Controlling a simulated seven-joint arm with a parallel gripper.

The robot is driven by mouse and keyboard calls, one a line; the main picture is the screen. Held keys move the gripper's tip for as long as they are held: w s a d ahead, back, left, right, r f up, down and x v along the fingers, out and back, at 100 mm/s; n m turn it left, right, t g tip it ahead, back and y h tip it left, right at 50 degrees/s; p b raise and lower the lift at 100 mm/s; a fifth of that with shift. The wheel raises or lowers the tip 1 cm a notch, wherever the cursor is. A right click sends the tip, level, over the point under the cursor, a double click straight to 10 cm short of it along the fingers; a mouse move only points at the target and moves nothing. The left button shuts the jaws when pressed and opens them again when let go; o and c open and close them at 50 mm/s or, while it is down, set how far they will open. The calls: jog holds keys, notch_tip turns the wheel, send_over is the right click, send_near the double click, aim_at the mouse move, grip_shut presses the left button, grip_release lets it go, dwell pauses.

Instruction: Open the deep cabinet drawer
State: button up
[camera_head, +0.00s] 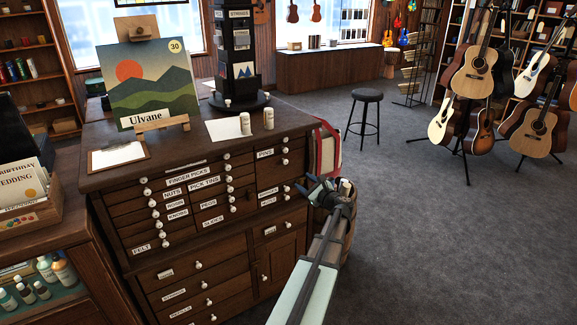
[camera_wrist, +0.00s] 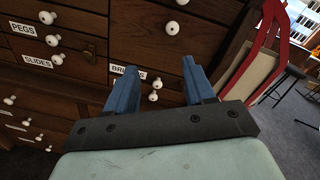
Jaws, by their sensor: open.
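The dark wooden cabinet (camera_head: 215,262) has rows of small labelled drawers above taller lower drawers (camera_head: 215,283), all with white knobs. All its drawers look shut. Which one the task calls deep, I cannot tell from the labels. My gripper (camera_head: 312,185) is at the cabinet's right front side, level with the small drawers. In the wrist view my gripper (camera_wrist: 158,68) has its two blue fingers spread, with nothing between them. Beyond them is a drawer whose label (camera_wrist: 120,70) starts "BRI", partly hidden by the left finger. Two white knobs (camera_wrist: 156,84) show between the fingers.
On the cabinet top are a painting (camera_head: 150,85), a clipboard (camera_head: 117,156), a dark display tower (camera_head: 238,60) and two small bottles (camera_head: 268,119). A barrel (camera_head: 349,235) and a red-edged bag (camera_head: 327,150) are by its right side. Carpet (camera_head: 440,240) is clear rightward, before a stool (camera_head: 367,95).

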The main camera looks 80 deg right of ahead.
aim_at(286, 162)
jog(key=w+d+m, duration=0.2)
jog(key=w+d, duration=0.1)
jog(key=w+d+m, duration=0.2)
jog(key=w+d, duration=0.1)
jog(key=d, duration=0.1)
jog(key=w+d+r+m+h, duration=0.1)
jog(key=w+d, duration=0.2)
jog(key=shift+d+m, duration=0.25)
jog(key=shift+m, duration=0.15)
jog(key=shift+c, duration=0.4)
grip_shut()
dwell(0.4)
